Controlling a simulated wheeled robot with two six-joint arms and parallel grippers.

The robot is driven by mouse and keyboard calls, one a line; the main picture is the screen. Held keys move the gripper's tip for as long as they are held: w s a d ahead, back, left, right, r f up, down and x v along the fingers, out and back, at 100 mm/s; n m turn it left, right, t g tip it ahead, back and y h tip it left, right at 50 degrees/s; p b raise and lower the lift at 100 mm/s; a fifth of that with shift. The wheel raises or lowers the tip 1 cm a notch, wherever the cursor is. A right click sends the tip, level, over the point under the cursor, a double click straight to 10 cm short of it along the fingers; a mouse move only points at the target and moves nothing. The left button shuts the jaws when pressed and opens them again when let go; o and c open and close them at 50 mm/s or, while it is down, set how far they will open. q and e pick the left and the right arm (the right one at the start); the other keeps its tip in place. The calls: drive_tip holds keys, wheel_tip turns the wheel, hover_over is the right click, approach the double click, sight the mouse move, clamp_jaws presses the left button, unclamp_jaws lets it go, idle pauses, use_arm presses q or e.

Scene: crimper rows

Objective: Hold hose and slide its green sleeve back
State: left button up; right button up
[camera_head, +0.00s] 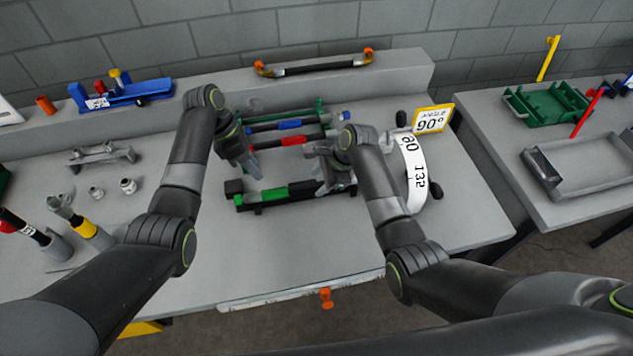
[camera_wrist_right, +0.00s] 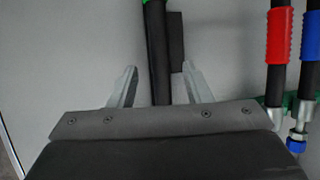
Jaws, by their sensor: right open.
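The black hose (camera_head: 301,188) with a green sleeve (camera_head: 274,196) lies in the front row of the rack on the bench. My right gripper (camera_head: 324,185) is over the right part of this hose, to the right of the sleeve. In the right wrist view, the hose (camera_wrist_right: 157,55) runs between the two spread fingers of my right gripper (camera_wrist_right: 158,88), with gaps on both sides. A bit of green shows at that view's top edge. My left gripper (camera_head: 252,166) is behind the hose's left part, apart from the sleeve; its finger opening is unclear.
Behind lie a hose with a red sleeve (camera_head: 275,141) and one with a blue sleeve (camera_head: 289,124). A round white dial (camera_head: 413,172) and a yellow-framed display (camera_head: 433,119) stand to the right. Loose fittings (camera_head: 128,186) lie left. The bench front is clear.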

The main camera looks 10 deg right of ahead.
sight(311, 187)
drive_tip(key=shift+x, duration=1.15)
clamp_jaws()
